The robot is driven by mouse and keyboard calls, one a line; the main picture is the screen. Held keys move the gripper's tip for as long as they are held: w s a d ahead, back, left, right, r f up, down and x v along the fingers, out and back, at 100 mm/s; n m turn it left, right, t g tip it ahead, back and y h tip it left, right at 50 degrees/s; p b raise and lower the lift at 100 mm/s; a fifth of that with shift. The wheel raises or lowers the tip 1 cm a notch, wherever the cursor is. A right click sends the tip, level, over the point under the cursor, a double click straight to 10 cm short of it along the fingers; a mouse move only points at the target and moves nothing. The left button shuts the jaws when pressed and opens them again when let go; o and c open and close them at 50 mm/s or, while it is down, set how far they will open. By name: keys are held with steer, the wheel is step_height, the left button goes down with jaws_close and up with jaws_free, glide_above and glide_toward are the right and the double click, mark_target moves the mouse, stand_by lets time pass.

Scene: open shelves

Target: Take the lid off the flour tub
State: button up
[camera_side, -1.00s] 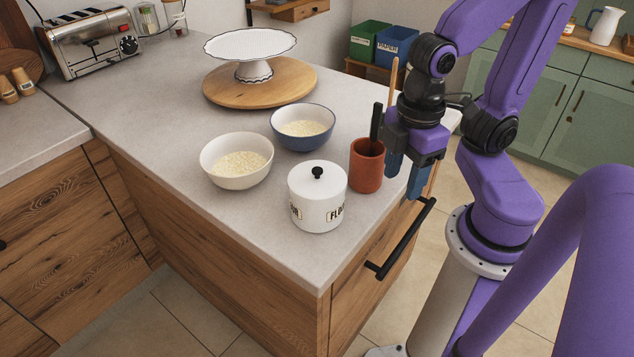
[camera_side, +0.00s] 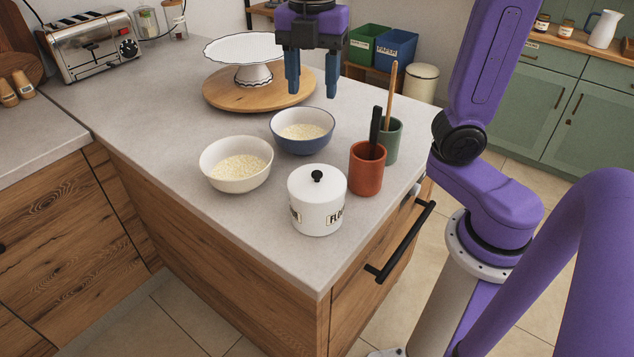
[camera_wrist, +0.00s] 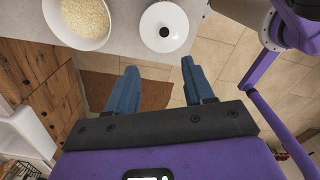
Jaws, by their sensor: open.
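The white flour tub (camera_side: 318,213) stands upright near the front corner of the counter, with part of its FLOUR label showing. Its white lid (camera_side: 317,182) with a black knob is on it. The wrist view shows the lid (camera_wrist: 165,27) from above, with the tub's body hidden beneath. My gripper (camera_side: 312,88) is open and empty in the side view, well above the counter and behind the tub. In the wrist view my gripper's blue fingers (camera_wrist: 158,85) are wide apart, and the lid lies beyond them, not between them.
A white bowl (camera_side: 236,180) and a blue bowl (camera_side: 303,146), both with pale contents, stand left of and behind the tub. A terracotta pot (camera_side: 366,174) and a green pot (camera_side: 393,150) with utensils stand to its right. A cake stand (camera_side: 252,48) sits on a round board (camera_side: 225,98).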

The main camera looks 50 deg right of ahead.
glide_above(317, 172)
steer(key=f, duration=1.1)
steer(key=shift+w+f, duration=0.35)
steer(key=shift+w, duration=0.05)
steer(key=shift+s+f, duration=0.25)
steer(key=shift+f, duration=1.15)
steer(key=shift+s+f, duration=0.2)
steer(key=shift+f, duration=1.15)
steer(key=shift+c, duration=0.3)
jaws_close()
